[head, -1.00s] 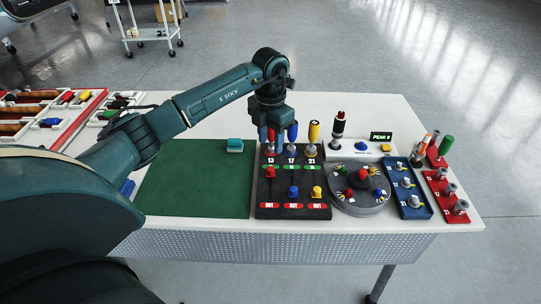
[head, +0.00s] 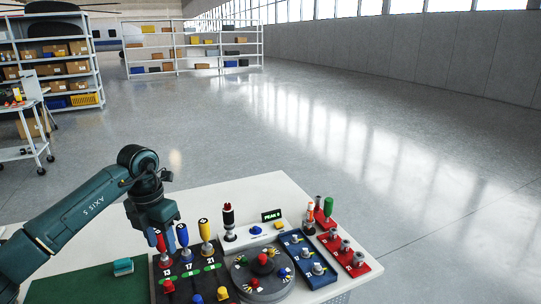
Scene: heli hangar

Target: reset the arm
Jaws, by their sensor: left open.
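My left arm comes in from the left in the head view. Its dark teal gripper (head: 160,236) points down at the red-handled tool (head: 161,243) at slot 13 of the black board (head: 202,278). The fingers are open and on either side of the red handle or just in front of it; I cannot tell whether they touch it. The blue-handled tool (head: 183,240) stands just right of the fingers. The yellow-handled tool (head: 205,232) stands further right. My right gripper is not in view.
On the white table (head: 262,196) are a green mat (head: 85,286) with a teal block (head: 123,267), a round grey dial (head: 262,284), a blue rack (head: 318,280) and a red rack (head: 365,270). Open floor lies beyond, with shelves (head: 192,48) at the back.

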